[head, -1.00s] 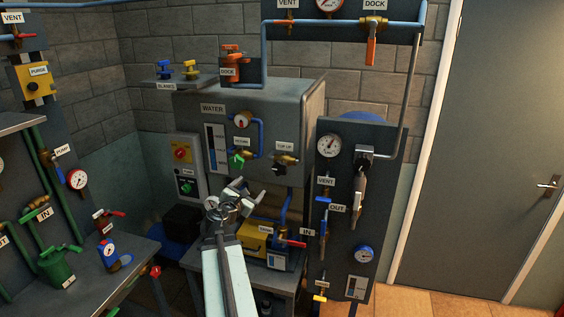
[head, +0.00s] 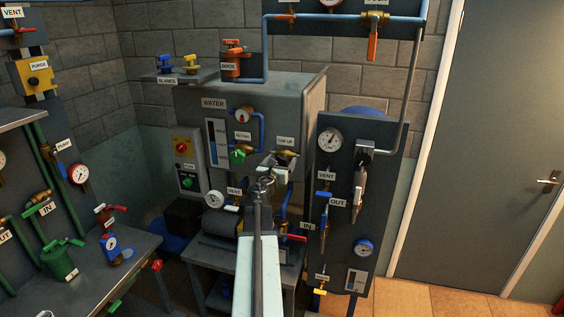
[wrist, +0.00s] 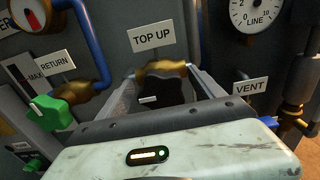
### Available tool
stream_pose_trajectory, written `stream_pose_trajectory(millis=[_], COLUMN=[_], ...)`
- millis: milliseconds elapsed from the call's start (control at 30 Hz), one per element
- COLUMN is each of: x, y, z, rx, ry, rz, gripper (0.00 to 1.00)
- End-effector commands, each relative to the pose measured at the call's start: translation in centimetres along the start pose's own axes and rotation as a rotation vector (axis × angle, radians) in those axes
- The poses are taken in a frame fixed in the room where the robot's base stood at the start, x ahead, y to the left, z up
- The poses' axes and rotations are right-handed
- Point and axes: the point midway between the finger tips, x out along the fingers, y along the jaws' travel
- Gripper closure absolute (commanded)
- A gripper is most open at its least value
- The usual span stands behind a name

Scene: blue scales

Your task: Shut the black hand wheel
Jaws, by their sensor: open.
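The black hand wheel (wrist: 172,92) is on the brass valve (wrist: 162,69) under the TOP UP label, in the wrist view. It is dark, and its lower part is hidden behind my gripper's body. My gripper (wrist: 163,82) is open, with one finger on the left and one on the right of the wheel. Whether either finger touches the wheel I cannot tell. In the head view my gripper (head: 277,162) is at the TOP UP valve on the front of the grey WATER tank (head: 296,98), and it largely hides the wheel.
A green RETURN valve handle (wrist: 49,112) is close on the left. A LINE gauge (wrist: 257,14) and a VENT label (wrist: 250,87) are on the right. In the head view the dark panel (head: 338,255) with gauges and pipes stands right of my arm.

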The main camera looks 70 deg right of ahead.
Motion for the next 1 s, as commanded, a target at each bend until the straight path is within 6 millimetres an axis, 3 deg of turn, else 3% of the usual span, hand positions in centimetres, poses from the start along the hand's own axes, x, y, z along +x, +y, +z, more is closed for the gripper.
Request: stream_pose_trajectory(millis=[167,400,433,767,1000], x=[0.0,0.0,1.0,0.0,0.0], y=[-0.1,-0.1,-0.3,-0.4,-0.5], z=[0.0,0.0,0.0,-0.1,-0.1], rx=[0.0,0.001,0.001,0.063,0.227], ry=[0.0,0.0,0.0,0.0,0.0], rz=[0.0,-0.001,-0.004,-0.004,-0.004], gripper=[0.23,0.85,0.85,0.85,0.85])
